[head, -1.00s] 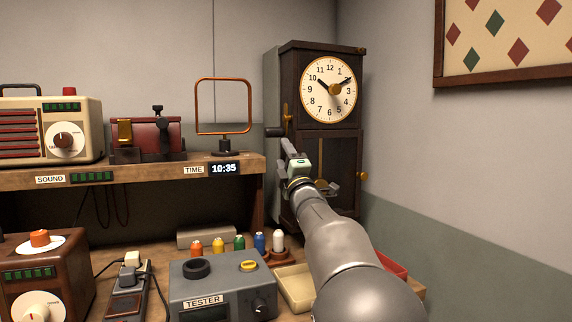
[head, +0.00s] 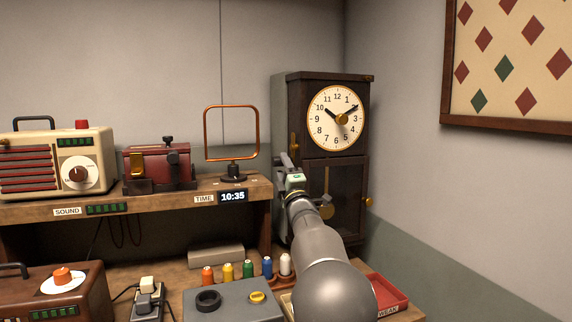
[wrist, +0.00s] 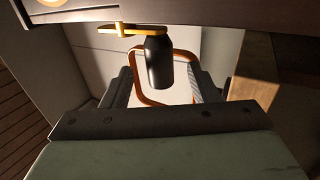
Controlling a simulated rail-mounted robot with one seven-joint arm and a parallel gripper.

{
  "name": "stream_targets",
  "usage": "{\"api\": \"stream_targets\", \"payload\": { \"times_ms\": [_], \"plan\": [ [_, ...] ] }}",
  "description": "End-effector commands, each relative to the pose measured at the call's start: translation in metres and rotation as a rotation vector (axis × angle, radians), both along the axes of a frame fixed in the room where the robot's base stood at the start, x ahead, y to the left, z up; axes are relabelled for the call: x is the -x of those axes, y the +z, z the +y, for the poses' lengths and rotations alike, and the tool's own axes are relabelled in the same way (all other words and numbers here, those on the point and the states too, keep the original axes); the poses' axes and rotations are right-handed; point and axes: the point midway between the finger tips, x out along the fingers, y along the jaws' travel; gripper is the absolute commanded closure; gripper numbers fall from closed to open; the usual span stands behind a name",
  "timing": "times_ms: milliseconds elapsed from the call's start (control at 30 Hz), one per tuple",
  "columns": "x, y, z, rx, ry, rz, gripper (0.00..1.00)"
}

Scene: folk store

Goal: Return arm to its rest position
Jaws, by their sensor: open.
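My gripper (head: 288,163) is at the left side of the dark wooden clock (head: 322,75), just below its brass crank arm (head: 294,145). In the wrist view my gripper (wrist: 166,82) has its fingers spread apart, with the crank's black handle (wrist: 159,62) showing between them. The brass crank arm (wrist: 133,29) lies across the handle's top. I cannot tell whether the fingers touch the handle. In the head view the handle is not clear near the gripper. The clock face reads about ten past ten.
A copper loop antenna (head: 231,133) stands on the shelf (head: 140,200), left of the clock; it shows behind the fingers in the wrist view. Several thread spools (head: 247,270), a grey tester (head: 232,308) and a red tray (head: 390,294) lie on the bench below. The air right of the clock is free.

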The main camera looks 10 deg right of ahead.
Motion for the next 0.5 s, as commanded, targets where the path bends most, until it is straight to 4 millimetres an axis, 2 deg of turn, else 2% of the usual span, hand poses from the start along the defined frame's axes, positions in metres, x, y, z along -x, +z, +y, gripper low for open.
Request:
{"api": "stream_targets", "payload": {
  "times_ms": [33,167,200,500],
  "plan": [
    [-0.004,0.008,0.000,0.001,-0.001,0.001,0.45],
    [-0.013,0.013,0.002,0.000,0.000,0.000,0.45],
    [-0.011,0.007,0.001,0.000,-0.001,0.000,0.45],
    [-0.014,0.007,0.002,0.000,0.000,-0.001,0.45]
  ]
}}
